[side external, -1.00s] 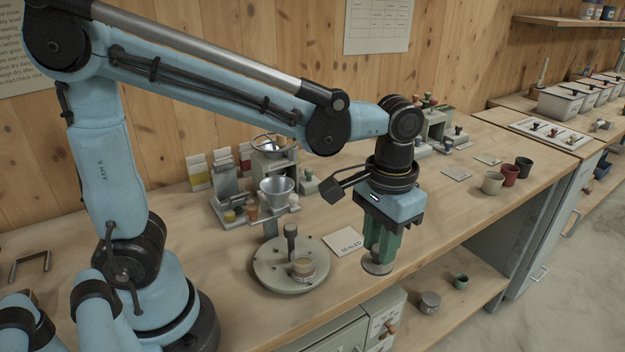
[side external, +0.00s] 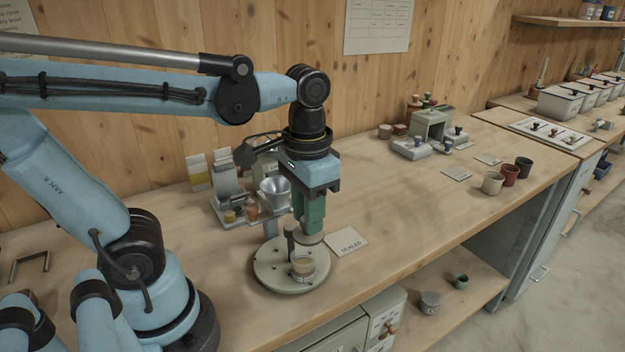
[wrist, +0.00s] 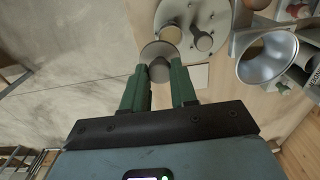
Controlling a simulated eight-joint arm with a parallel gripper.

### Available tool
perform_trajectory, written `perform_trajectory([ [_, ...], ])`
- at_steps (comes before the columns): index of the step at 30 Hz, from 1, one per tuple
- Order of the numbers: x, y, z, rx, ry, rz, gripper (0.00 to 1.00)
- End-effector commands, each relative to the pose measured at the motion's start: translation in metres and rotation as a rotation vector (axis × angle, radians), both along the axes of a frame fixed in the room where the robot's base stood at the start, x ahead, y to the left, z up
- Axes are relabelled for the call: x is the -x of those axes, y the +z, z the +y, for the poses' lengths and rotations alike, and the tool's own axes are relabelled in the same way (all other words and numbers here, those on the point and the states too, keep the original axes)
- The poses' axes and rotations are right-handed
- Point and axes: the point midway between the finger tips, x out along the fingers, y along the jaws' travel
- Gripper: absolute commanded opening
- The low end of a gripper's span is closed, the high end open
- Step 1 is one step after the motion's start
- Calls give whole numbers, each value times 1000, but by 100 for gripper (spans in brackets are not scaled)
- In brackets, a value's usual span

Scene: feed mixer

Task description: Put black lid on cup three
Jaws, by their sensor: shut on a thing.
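My gripper (side external: 309,226) points down with its green fingers shut on a round greyish lid (side external: 311,239). In the wrist view my gripper (wrist: 160,76) has the lid's darker knob between the fingertips, with the lid's disc (wrist: 153,50) beyond them. The lid is in the air above the round grey turntable (side external: 265,279). A small tan cup (side external: 303,271) stands on the turntable, below the lid and apart from it. In the wrist view the lid hides part of the cup (wrist: 170,34). I cannot read a number on the cup.
A post (side external: 290,240) rises from the turntable close to the fingers. A metal funnel (side external: 275,189) on a stand is just behind. A "SEALED" card (side external: 346,241) lies right of the turntable. Cream (side external: 492,183), red and black cups stand at the right.

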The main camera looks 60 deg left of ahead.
Motion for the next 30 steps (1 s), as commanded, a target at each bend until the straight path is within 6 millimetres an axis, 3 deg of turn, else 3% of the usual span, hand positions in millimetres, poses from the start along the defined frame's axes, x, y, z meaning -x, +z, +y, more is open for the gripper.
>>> perform_trajectory([
  [21,0,-51,5,0,0,0,0],
  [30,0,-57,17,0,2,0,0],
])
